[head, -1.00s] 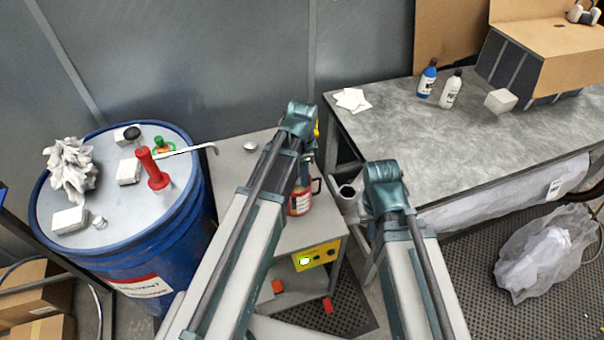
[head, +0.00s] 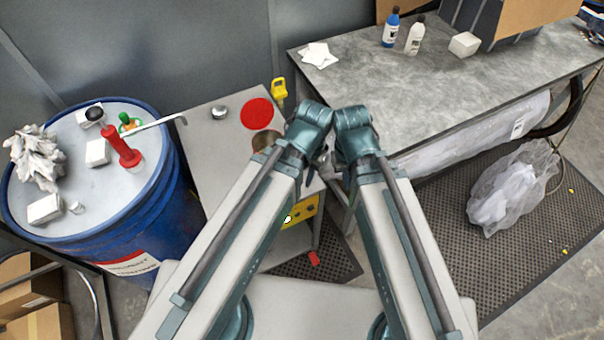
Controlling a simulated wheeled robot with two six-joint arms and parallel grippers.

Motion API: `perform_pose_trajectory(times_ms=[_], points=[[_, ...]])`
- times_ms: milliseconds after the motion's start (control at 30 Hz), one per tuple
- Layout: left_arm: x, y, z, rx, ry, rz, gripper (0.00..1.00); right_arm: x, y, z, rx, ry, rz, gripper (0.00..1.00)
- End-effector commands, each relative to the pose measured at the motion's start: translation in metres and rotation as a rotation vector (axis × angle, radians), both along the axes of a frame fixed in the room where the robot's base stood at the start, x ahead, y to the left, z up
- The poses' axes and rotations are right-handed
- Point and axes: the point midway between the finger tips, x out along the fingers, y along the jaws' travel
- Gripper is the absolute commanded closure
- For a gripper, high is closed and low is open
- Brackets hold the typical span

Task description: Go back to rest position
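Both my arms rise from the bottom of the head view, their folded elbows close together near the middle. My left gripper does not show; my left arm's links hide what lies beyond them. Of my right gripper (head: 338,166), at most a small grey part shows in the gap below the elbows, and its fingers cannot be made out. I see no object held by either arm.
A grey cart (head: 205,135) with a red disc (head: 257,114) and a yellow item (head: 279,91) stands behind my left arm. A blue drum (head: 180,207) stands left. A workbench (head: 440,95) with bottles stands right. A clear bag (head: 515,185) lies on the floor mat.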

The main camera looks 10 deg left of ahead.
Motion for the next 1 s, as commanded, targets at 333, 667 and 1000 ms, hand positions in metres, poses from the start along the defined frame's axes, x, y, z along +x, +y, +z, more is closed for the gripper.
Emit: perform_pose_trajectory(times_ms=[333, 667, 1000], points=[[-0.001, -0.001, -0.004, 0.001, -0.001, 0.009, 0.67, 0.0, 0.0, -0.004, 0.0, 0.0, 0.0, 1.0], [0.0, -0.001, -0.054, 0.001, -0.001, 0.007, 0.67, 0.0, 0.0, -0.054, 0.0, 0.0, 0.001, 1.0], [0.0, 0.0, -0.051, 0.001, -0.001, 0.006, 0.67, 0.0, 0.0, -0.051, 0.0, 0.0, 0.001, 1.0]])
